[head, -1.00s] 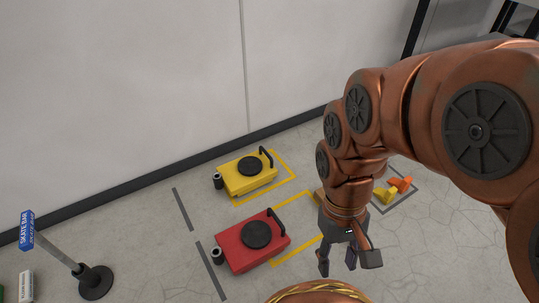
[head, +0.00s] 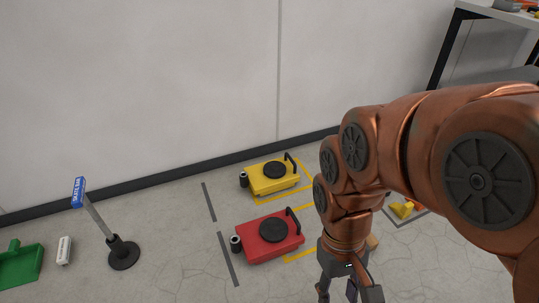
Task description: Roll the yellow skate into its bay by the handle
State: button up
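The yellow skate (head: 262,184) stands on the floor near the wall, with a black round pad on top and a black handle (head: 291,162) at its right end. It lies partly over a yellow-outlined bay (head: 304,170), whose line shows behind, to the right and in front of it. A red skate (head: 256,246) of the same form stands nearer me, with its handle (head: 293,219) at its right end. My gripper (head: 338,292) points down at the lower edge of the picture, right of the red skate and apart from both handles. Its fingers are spread and nothing shows between them.
A signpost (head: 97,220) on a round black base stands at left, with a green dustpan (head: 20,266) and a white item (head: 64,250) beyond it. Grey floor strips (head: 209,202) lie left of the skates. Yellow wedges (head: 402,209) lie right of my arm. A table (head: 490,12) stands at upper right.

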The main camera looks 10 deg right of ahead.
aim_at(275, 175)
jog(key=z, duration=0.1)
jog(key=i, duration=0.9)
jog(key=z, duration=0.7)
